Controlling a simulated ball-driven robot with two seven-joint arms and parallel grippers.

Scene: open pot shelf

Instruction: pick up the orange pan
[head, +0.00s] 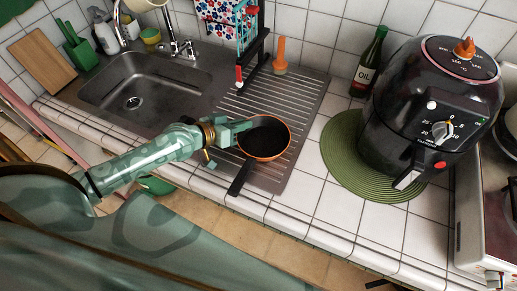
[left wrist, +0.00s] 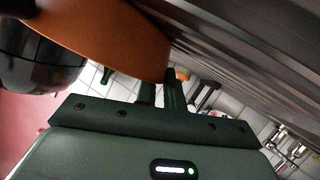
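The orange pan (head: 287,147) has a dark inside and a black handle pointing toward the counter's front edge. It sits on the ribbed metal drainboard. My left gripper (head: 241,128) is at the pan's left rim, coming in from the left. In the left wrist view the pan's orange outer wall (left wrist: 115,38) fills the upper left. There the fingers (left wrist: 160,92) stand slightly apart, close against the wall, and the pan hides part of one. Whether they touch it I cannot tell. My right gripper is not in view.
A metal sink (head: 150,92) lies left of the drainboard (head: 300,100). A utensil stand and an orange-topped tool (head: 280,55) are behind the pan. To the right are an oil bottle (head: 369,64), a green round mat (head: 343,160) and a black air fryer (head: 425,110).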

